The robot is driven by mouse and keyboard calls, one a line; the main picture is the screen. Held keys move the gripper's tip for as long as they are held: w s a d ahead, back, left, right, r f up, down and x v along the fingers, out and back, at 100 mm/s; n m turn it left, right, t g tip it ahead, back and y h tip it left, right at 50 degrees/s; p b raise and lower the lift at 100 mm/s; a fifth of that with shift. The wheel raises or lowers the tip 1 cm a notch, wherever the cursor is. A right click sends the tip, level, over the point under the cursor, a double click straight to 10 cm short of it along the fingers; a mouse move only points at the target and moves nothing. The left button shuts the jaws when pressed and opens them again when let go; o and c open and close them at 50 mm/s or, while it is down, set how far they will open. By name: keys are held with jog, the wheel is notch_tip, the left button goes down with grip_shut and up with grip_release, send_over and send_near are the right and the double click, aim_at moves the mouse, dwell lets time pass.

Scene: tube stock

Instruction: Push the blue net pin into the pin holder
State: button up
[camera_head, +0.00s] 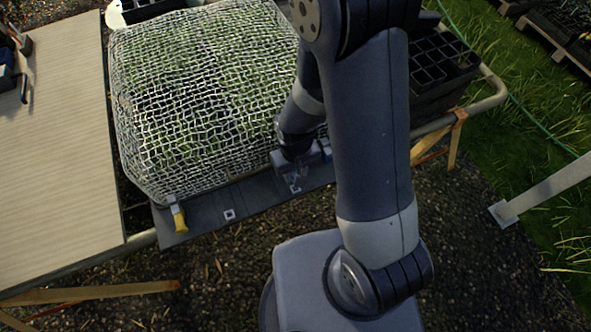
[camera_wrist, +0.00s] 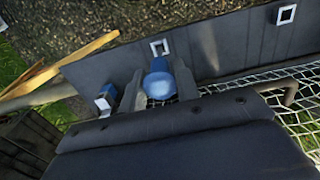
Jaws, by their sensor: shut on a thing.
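My gripper (camera_wrist: 157,92) is shut on the blue net pin, whose rounded blue head (camera_wrist: 158,80) shows between the two fingers in the wrist view. The pin's lower part is hidden. In the head view my gripper (camera_head: 294,172) is over the dark strip at the front of the netted bed. A white square pin holder (camera_wrist: 160,47) lies just beyond the pin head; it also shows in the head view (camera_head: 294,189). The pin head looks apart from that square. A small blue-and-white piece (camera_wrist: 105,97) is left of the fingers; I cannot tell whether it is a holder.
Another white square holder (camera_head: 229,214) sits farther left on the dark strip (camera_head: 258,205). A yellow pin (camera_head: 179,218) stands at the strip's left end. White net (camera_head: 200,95) covers the plants behind. A wooden board (camera_head: 55,150) lies left, and black trays (camera_head: 440,60) stand right.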

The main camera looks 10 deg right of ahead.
jog(key=shift+f+b, duration=2.65)
jog(key=shift+f, duration=0.1)
jog(key=o, duration=1.9)
jog(key=shift+r, duration=0.1)
jog(key=shift+r, duration=0.15)
jog(key=shift+r+p, duration=1)
jog(key=shift+r, duration=0.05)
jog(key=shift+r+p, duration=2.15)
jog(key=shift+r, duration=0.7)
jog(key=shift+r, duration=0.1)
